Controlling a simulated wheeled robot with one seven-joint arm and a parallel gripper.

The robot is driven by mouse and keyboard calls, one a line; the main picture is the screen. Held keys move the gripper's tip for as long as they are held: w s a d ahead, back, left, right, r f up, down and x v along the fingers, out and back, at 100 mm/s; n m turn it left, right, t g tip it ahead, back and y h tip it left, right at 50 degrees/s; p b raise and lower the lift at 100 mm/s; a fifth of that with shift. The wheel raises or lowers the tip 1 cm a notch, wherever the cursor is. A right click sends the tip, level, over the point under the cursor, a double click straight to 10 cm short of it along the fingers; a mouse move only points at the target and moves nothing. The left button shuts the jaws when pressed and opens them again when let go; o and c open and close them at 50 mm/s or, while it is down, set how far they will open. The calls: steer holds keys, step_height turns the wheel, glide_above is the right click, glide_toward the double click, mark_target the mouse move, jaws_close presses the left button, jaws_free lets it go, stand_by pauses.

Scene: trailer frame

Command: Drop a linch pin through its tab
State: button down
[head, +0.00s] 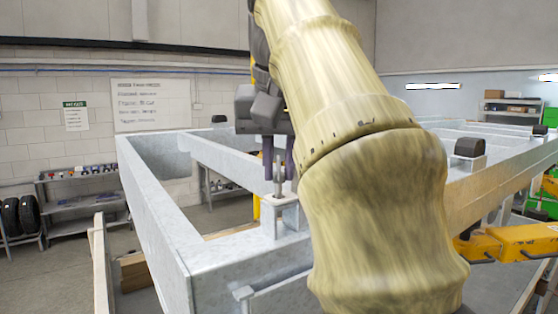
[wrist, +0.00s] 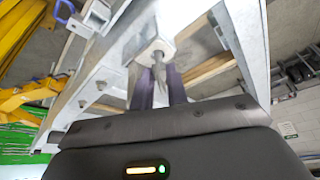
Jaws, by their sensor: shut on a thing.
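The linch pin (head: 279,184) is a thin grey pin, upright between the two purple fingers of my gripper (head: 280,164). My gripper is shut on it, pointing down over the tab (head: 284,200), a small pale plate on a post of the trailer frame. In the wrist view the pin (wrist: 158,72) stands between the fingertips (wrist: 159,85), with its end at or very near the tab (wrist: 148,52). I cannot tell whether the tip is in the hole. My arm covers part of the head view right of the tab.
The grey metal trailer frame (head: 160,225) fills the middle, with beams on both sides of the tab. A dark-capped block (head: 468,148) stands on the right beam. Yellow equipment (head: 510,242) is at right. A shelf (head: 82,200) and tyres (head: 20,215) are at far left.

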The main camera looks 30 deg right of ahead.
steer(key=shift+f+b, duration=0.5)
steer(key=shift+f, duration=0.15)
steer(key=shift+f+b, duration=0.5)
steer(key=shift+f, duration=0.1)
steer(key=c, duration=1.3)
jaws_free()
steer(key=shift+r, duration=0.1)
steer(key=shift+r, duration=0.1)
steer(key=p+v, duration=0.5)
steer(key=v, duration=0.2)
steer(key=shift+a+r, duration=0.1)
steer(key=shift+r, duration=0.05)
